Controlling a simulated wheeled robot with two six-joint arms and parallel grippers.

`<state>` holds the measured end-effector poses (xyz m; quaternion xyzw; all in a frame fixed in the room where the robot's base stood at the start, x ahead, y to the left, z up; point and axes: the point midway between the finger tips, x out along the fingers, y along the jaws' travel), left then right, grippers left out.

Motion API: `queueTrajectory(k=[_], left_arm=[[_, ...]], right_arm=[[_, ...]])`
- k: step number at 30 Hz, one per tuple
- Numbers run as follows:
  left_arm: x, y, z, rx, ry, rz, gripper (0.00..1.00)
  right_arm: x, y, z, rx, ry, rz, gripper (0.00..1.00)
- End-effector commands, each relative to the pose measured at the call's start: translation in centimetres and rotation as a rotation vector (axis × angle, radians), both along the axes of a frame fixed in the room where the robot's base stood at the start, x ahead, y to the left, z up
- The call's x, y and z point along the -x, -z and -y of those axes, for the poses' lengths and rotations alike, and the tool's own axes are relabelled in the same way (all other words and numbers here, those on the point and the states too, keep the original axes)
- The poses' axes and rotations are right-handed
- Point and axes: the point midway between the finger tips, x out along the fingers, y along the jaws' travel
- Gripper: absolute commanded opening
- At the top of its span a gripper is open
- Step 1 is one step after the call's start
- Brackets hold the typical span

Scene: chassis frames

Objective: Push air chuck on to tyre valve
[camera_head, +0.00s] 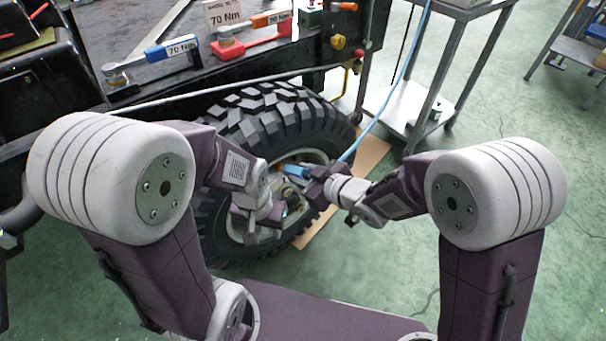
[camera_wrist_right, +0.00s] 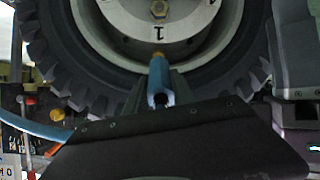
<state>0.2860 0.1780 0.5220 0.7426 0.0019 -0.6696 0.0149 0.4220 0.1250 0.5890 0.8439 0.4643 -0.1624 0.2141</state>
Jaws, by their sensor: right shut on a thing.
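The blue air chuck (camera_head: 294,170) is in my right gripper (camera_head: 308,177), in front of the wheel. In the right wrist view the blue chuck (camera_wrist_right: 156,72) points up towards the pale rim (camera_wrist_right: 110,45). A small brass piece (camera_wrist_right: 158,37) shows at its tip, near the number 1 on the rim. I cannot tell whether this is the valve or part of the chuck, or whether the two touch. The black tyre (camera_head: 270,112) stands upright. My left gripper (camera_head: 257,218) is at the lower part of the wheel, and its jaw opening is unclear.
A light blue hose (camera_head: 381,113) runs from the chuck up past a metal cart (camera_head: 410,105). A brown board (camera_head: 371,150) lies under the wheel.

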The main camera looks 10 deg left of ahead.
Motion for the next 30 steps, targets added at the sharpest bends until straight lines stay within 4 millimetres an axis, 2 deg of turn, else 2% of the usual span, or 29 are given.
queueTrajectory(k=[30], left_arm=[[0.0, 0.9, 0.0, 0.0, 0.0, 0.0, 0.36]], right_arm=[[-1.3, 1.5, -1.7, -0.001, 0.0, 0.0, 0.0]])
